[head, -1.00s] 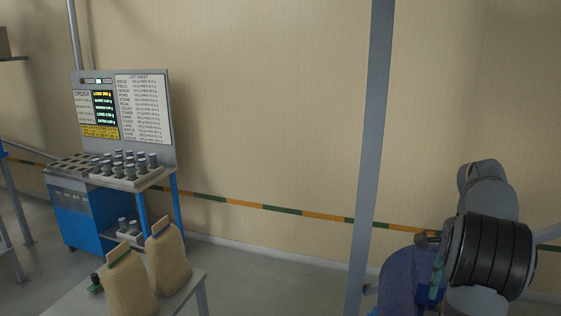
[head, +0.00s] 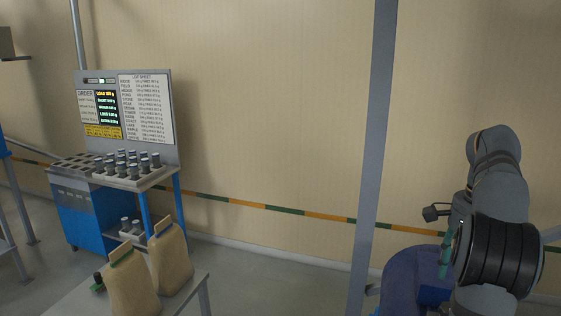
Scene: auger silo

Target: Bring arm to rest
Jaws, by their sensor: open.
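My arm (head: 497,185) shows at the right edge, bent, with grey rounded links and a black ribbed section (head: 497,255). A small dark part (head: 435,212) sticks out to the left of the arm, and I cannot tell what it is. I cannot make out my gripper or its fingers. No object can be seen held by the arm.
A grey post (head: 373,150) stands left of the arm. A blue object (head: 405,277) sits low behind the arm. Two tan sacks (head: 132,285) stand on a table (head: 190,297) at front left. A blue workstation (head: 80,220) holds several jars; wall space between is clear.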

